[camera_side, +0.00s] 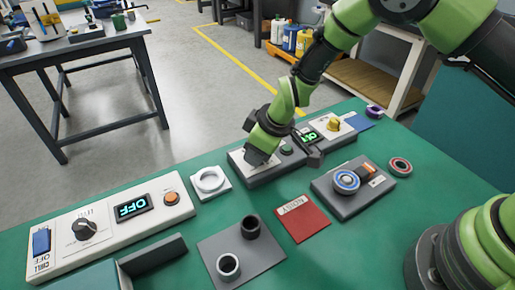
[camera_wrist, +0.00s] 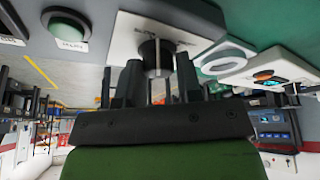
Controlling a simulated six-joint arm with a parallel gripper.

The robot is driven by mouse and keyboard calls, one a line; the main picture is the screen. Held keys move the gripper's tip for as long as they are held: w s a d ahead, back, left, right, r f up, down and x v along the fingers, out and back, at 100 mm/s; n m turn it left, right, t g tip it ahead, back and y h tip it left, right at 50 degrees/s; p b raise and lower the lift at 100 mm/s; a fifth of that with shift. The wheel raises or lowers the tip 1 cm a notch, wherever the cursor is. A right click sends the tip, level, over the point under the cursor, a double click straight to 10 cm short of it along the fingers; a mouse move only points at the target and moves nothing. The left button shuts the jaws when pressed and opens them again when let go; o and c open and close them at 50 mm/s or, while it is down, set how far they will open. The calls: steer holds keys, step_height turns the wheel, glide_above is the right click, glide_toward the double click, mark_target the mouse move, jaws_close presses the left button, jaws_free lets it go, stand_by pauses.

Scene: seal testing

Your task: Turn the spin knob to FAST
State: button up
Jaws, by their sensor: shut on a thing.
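The spin knob is a dark round knob on the white plate of a dark grey unit (camera_side: 285,168). In the side view my gripper (camera_side: 258,158) comes down over this plate and hides the knob. In the wrist view the dark knob (camera_wrist: 152,52) sits between the two fingers of my gripper (camera_wrist: 156,78), which are shut on it. The white plate (camera_wrist: 128,32) shows around the knob. Marks beside the knob are too blurred to read, so I cannot tell its setting. A green round button (camera_wrist: 66,30) is on the same unit.
A white ring block (camera_side: 210,182) stands close left of the unit. A long white panel (camera_side: 115,230) with another dark knob and an OFF display lies farther left. A unit with a yellow knob (camera_side: 333,124) is behind right. A red card (camera_side: 302,218) lies in front.

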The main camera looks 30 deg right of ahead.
steer(key=o, duration=0.9)
steer(key=shift+w+d, duration=0.1)
steer(key=shift+d, duration=0.05)
steer(key=v, duration=1)
